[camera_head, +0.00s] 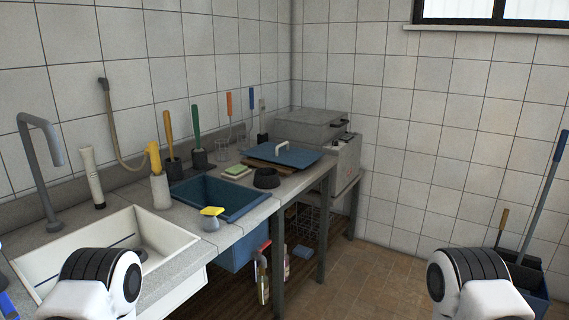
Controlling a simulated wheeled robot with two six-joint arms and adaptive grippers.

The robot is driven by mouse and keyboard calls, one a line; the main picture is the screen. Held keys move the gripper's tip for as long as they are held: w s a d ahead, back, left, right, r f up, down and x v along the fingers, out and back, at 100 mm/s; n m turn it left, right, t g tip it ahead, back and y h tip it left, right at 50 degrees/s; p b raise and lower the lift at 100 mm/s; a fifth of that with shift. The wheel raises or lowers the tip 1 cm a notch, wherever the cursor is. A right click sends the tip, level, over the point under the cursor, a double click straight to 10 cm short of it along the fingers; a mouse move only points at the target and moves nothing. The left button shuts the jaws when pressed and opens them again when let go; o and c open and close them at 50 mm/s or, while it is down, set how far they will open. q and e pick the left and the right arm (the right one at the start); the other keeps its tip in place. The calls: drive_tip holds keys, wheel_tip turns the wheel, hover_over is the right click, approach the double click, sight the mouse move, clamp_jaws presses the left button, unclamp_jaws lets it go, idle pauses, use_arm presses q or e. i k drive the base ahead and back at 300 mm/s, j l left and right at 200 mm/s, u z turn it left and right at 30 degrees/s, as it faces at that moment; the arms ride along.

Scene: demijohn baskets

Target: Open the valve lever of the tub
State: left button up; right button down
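The blue tub (213,187) is set into the grey counter, and its lower body (240,250) hangs below the counter front. A small red part (265,246) shows at the right side of that lower body; it looks like a valve lever, but it is too small to tell its position. Neither of my grippers shows. Only rounded white and black parts of my arms show at the bottom left and bottom right, well apart from the tub.
A white sink (105,250) with a grey tap (40,165) lies left of the tub. Brushes and a blue lid (285,155) stand on the counter. Bottles (263,282) stand below, near a counter leg (279,250). The middle floor is clear.

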sight(262, 247)
drive_tip(key=i+l, duration=0.3)
drive_tip(key=i+l+u, duration=0.1)
drive_tip(key=i+l, duration=0.25)
drive_tip(key=l, duration=0.2)
drive_tip(key=i+l, duration=0.3)
drive_tip(key=l, duration=0.15)
drive_tip(key=i+l+u, duration=0.1)
drive_tip(key=i+l, duration=0.2)
drive_tip(key=l, duration=0.15)
drive_tip(key=i+l, duration=0.3)
drive_tip(key=l, duration=0.15)
drive_tip(key=u, duration=0.05)
